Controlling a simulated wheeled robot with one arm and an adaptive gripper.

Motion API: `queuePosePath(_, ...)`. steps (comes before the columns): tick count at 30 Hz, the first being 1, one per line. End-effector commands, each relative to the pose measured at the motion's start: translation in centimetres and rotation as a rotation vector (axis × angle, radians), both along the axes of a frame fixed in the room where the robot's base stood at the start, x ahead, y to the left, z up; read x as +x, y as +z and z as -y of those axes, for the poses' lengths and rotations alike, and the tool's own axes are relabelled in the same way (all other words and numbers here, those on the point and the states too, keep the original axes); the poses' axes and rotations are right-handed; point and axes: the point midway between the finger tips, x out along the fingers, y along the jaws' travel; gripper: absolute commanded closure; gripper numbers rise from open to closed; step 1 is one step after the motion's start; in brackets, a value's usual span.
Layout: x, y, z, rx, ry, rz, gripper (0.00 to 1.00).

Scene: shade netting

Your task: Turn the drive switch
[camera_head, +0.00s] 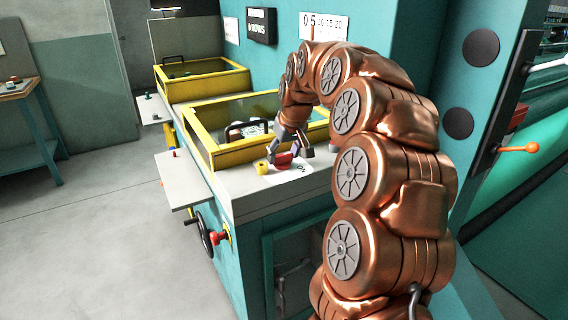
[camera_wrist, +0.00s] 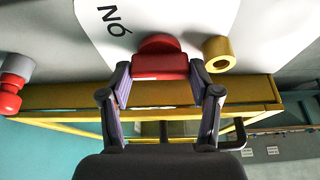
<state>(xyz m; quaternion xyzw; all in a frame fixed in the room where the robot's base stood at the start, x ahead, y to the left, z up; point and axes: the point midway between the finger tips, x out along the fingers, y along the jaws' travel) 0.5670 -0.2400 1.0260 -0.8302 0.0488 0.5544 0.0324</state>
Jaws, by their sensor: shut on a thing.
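The drive switch appears as a red knob (camera_head: 284,159) on the top front ledge of the teal machine, with a white label plate (camera_head: 301,171) beside it. In the wrist view the red knob (camera_wrist: 160,65) sits between my fingertips, and dark lettering shows on the white plate (camera_wrist: 105,30). My gripper (camera_head: 292,152) reaches down over the ledge from the right. In the wrist view both fingers of my gripper (camera_wrist: 160,72) close on the sides of the knob. The knob's exact turn angle is hard to tell.
A yellow ring (camera_head: 262,168) stands close beside the knob. Behind is a yellow-framed cover (camera_head: 215,157) with a black handle (camera_head: 248,125). A pale side shelf (camera_head: 187,182) juts out left, above a handwheel (camera_head: 203,236). Open floor (camera_head: 90,250) lies left.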

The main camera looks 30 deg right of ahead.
Motion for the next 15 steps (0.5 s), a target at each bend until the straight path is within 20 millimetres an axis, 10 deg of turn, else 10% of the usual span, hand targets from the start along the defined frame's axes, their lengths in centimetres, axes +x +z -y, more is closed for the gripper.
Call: queuePosePath(15,0.07,-0.29,-0.17,-0.002,-0.475,0.000,0.72)
